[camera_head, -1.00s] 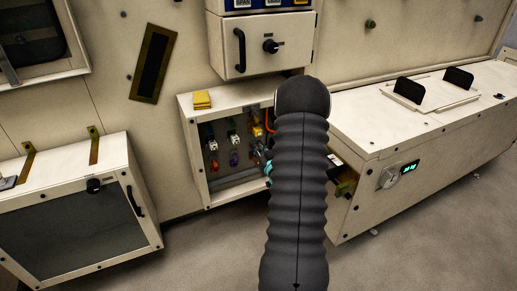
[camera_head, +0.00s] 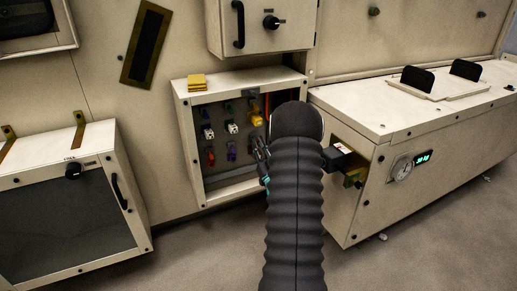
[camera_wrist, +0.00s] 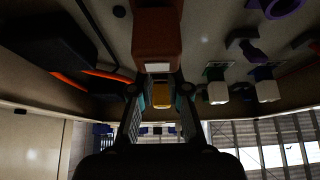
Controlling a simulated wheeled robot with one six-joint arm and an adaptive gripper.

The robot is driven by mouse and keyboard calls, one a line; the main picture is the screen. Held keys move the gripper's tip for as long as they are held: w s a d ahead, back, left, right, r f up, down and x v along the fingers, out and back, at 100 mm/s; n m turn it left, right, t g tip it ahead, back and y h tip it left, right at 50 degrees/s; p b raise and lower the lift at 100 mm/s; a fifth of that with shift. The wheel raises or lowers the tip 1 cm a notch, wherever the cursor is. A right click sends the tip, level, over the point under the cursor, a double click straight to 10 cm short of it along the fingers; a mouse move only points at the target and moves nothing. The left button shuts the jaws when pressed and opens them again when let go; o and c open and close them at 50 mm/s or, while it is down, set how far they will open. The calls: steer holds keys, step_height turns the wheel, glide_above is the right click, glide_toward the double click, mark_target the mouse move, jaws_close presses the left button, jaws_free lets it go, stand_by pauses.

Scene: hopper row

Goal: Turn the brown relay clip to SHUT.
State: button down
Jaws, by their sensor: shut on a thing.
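The brown relay clip (camera_wrist: 157,38) shows large at the top middle of the wrist view, a blocky brown body with a small pale label on its near end. My gripper (camera_wrist: 159,78) reaches up to it, one finger on each side, and is shut on it. Whether the clip stands at SHUT cannot be read. In the head view my gripper (camera_head: 261,160) is at the right part of the open relay box (camera_head: 188,150). My dark ribbed arm covers that side, and the brown clip is hidden there.
Beside it in the box are a yellow clip (camera_head: 256,118), white clips (camera_head: 232,127), a red one (camera_head: 209,157) and a purple one (camera_head: 231,152). Orange cables (camera_wrist: 70,80) and a black block (camera_wrist: 50,40) are close at left in the wrist view. A long cabinet (camera_head: 350,110) stands right.

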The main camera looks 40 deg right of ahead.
mark_target(259, 123)
steer(key=shift+w+f+t, duration=0.1)
steer(key=shift+f+t, duration=0.2)
steer(key=shift+t, duration=0.6)
steer(key=c, duration=1.1)
jaws_free()
steer(key=shift+c, duration=0.2)
step_height(259, 123, up, 10)
